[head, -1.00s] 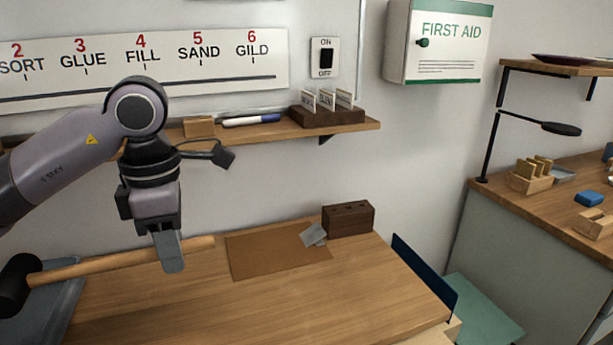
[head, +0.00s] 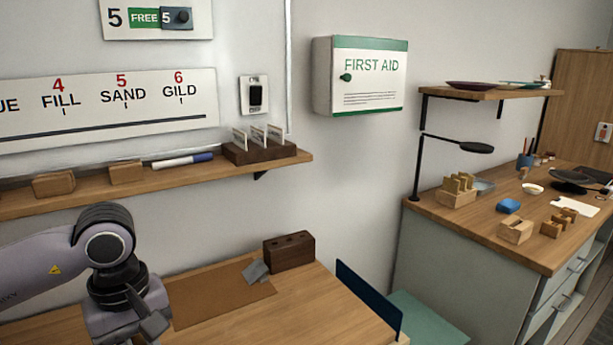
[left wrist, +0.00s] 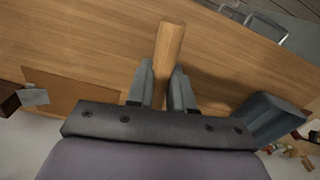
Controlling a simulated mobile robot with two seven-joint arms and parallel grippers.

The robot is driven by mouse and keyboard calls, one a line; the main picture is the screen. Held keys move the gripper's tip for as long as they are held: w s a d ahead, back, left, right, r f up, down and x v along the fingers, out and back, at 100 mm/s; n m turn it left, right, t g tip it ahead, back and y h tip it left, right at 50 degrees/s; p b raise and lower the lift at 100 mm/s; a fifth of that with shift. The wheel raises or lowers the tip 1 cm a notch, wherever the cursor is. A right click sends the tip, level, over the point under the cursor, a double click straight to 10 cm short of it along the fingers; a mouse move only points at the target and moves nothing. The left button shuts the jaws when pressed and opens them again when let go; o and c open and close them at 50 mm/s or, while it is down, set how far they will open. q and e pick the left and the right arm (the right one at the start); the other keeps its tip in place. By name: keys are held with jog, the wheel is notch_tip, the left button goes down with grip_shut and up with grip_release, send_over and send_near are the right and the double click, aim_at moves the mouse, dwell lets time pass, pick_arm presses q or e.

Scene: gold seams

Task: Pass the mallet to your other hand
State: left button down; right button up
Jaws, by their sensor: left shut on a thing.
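The mallet's wooden handle (left wrist: 170,45) shows in the left wrist view, between the two grey fingers of my left gripper (left wrist: 163,78). The gripper is shut on the handle, and the handle's end sticks out past the fingertips. The mallet's head is not visible now. In the head view, only my left arm shows at the lower left; its fingertips and the mallet are below the frame. My right gripper is in neither view.
The wooden bench (head: 245,320) carries a brown mat (head: 215,303), a grey scrap (head: 256,271) and a dark block (head: 289,251). A wall shelf (head: 60,200) runs above it. A counter (head: 480,222) with small items and a lamp (head: 470,147) stands at the right.

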pick_arm(q)
jog(key=m, duration=0.1)
jog(key=f+m, duration=0.1)
jog(key=m, duration=0.1)
jog(key=d+f+m, duration=0.1)
jog(key=shift+s+f+m, duration=0.15)
jog(key=shift+f+m, duration=0.1)
jog(key=shift+m, duration=0.15)
jog(key=shift+s+d+f+m, duration=0.15)
jog(key=shift+f+m, duration=0.25)
jog(key=shift+m, duration=0.4)
jog(key=shift+d+f+m, duration=0.15)
jog(key=shift+f+m, duration=0.25)
jog(key=shift+m, duration=0.4)
